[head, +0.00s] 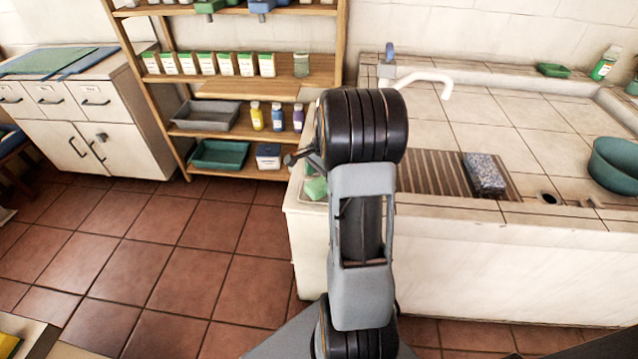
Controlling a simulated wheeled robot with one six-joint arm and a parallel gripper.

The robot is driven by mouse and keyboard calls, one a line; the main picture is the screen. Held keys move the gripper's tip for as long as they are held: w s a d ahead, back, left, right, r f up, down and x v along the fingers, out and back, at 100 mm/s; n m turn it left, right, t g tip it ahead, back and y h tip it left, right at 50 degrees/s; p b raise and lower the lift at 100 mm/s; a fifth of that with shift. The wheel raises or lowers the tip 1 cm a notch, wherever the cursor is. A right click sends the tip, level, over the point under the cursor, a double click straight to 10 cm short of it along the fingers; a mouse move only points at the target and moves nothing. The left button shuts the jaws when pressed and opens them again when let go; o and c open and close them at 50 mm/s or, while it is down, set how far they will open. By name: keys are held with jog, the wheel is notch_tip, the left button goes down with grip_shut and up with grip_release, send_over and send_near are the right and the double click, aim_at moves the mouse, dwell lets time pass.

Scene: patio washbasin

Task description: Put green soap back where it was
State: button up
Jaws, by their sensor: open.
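A green block that looks like the green soap (315,188) lies at the near left corner of the washbasin top, partly hidden by my arm. My gripper (308,155) is mostly hidden behind the black joint of my arm. A dark grey part of it sticks out to the left, above the green block in the picture; the gripper is open. Whether it touches the block cannot be told. A small green dish (553,70) stands on the back ledge of the basin and looks empty.
A speckled block (484,174) sits on the ribbed drainboard (430,178). A white spout (430,80) juts over the basin. A wooden shelf (225,88) with bottles and trays stands left. The tiled floor is clear.

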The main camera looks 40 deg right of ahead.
notch_tip(320, 180, up, 8)
jog(key=d, duration=0.1)
jog(key=s+a+r+n+t+h, duration=0.1)
jog(key=s+a+n, duration=0.5)
jog(key=a+n, duration=0.3)
jog(key=s+a+r+n+t, duration=0.1)
jog(key=s+a+n, duration=0.5)
jog(key=a, duration=0.7)
jog(key=n+t, duration=0.1)
jog(key=n, duration=0.1)
jog(key=shift+r+n+h+p, duration=0.2)
jog(key=shift+n+h+p, duration=0.2)
notch_tip(320, 180, up, 8)
jog(key=p, duration=0.7)
jog(key=shift+s+r+t, duration=0.2)
jog(key=shift+r+t, duration=0.05)
jog(key=shift+t, duration=0.05)
